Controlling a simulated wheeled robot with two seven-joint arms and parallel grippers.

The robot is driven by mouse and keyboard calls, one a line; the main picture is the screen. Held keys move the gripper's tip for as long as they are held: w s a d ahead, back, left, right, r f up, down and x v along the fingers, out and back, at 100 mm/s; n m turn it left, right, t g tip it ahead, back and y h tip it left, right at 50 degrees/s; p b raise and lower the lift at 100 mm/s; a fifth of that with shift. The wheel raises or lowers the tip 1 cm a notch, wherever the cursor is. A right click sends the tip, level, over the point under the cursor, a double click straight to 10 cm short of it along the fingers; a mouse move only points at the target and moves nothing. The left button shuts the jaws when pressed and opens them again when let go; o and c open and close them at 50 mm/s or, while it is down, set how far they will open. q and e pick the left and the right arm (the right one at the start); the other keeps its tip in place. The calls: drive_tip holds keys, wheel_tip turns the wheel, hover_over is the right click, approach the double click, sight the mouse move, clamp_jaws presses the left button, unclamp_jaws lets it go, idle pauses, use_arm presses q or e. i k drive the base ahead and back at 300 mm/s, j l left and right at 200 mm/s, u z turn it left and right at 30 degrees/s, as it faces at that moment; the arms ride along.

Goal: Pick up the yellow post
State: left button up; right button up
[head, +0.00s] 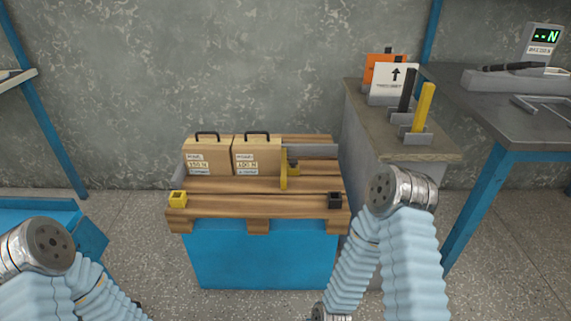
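The yellow post (423,107) stands upright, leaning slightly, in a grey holder (415,136) on the counter at the right. A black post (406,90) stands in a similar holder just behind and left of it. Neither of my grippers shows. My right arm is bent in front of the counter, its forearm running down to the bottom edge. My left arm is bent at the lower left, its forearm also leaving the picture at the bottom. Nothing touches the yellow post.
Behind the posts stand a white sign with an arrow (394,81) and an orange board (377,66). A wooden pallet top (232,201) on a blue base (262,255) holds two labelled cases (207,158) and a yellow-edged bracket (283,170). A dark bench (500,105) carries a display unit (541,45).

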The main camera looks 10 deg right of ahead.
sight(428, 88)
drive_tip(key=z, duration=1.35)
